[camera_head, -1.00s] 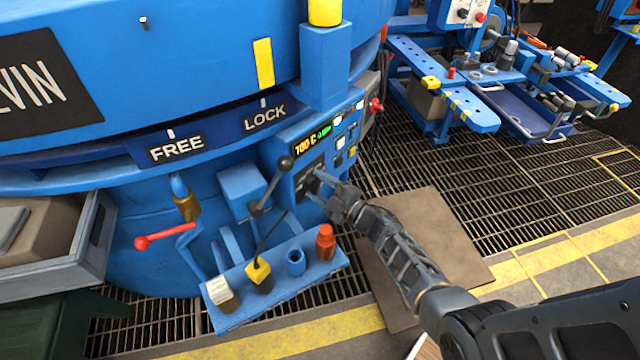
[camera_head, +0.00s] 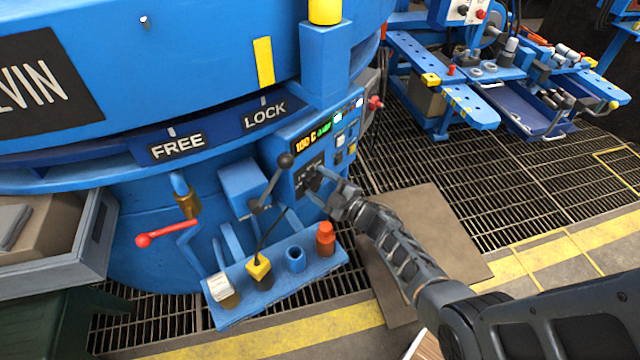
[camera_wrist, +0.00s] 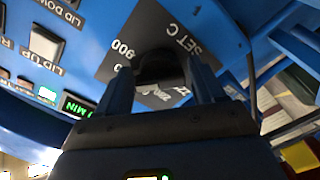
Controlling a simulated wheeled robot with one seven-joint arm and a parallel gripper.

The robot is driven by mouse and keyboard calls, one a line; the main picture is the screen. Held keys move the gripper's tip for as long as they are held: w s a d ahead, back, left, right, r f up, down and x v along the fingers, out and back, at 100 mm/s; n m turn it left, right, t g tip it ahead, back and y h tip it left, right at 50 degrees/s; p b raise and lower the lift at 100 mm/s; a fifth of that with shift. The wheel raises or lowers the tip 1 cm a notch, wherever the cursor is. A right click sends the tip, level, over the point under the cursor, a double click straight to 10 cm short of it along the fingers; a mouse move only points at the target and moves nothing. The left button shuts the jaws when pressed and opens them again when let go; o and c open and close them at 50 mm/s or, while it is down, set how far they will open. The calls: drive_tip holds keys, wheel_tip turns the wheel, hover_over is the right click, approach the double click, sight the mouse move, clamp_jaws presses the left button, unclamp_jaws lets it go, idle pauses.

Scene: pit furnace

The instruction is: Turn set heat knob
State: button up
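The set heat knob (camera_wrist: 160,68) is a dark knob on a black dial plate marked "SET C" on the blue control panel. In the head view my gripper (camera_head: 322,187) reaches the dial from the lower right. The fingers look closed around the knob, which partly hides between them.
A black-ball lever (camera_head: 285,161) stands just left of the dial. A blue shelf (camera_head: 250,305) below holds a red-capped bottle (camera_head: 325,240) and other small items. LID UP (camera_wrist: 44,46) and other buttons lie beside the dial.

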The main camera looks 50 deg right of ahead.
drive_tip(key=shift+o, duration=0.9)
drive_tip(key=s+p, duration=0.1)
drive_tip(key=s, duration=0.6)
drive_tip(key=shift+s, duration=0.35)
drive_tip(key=shift+a, duration=0.1)
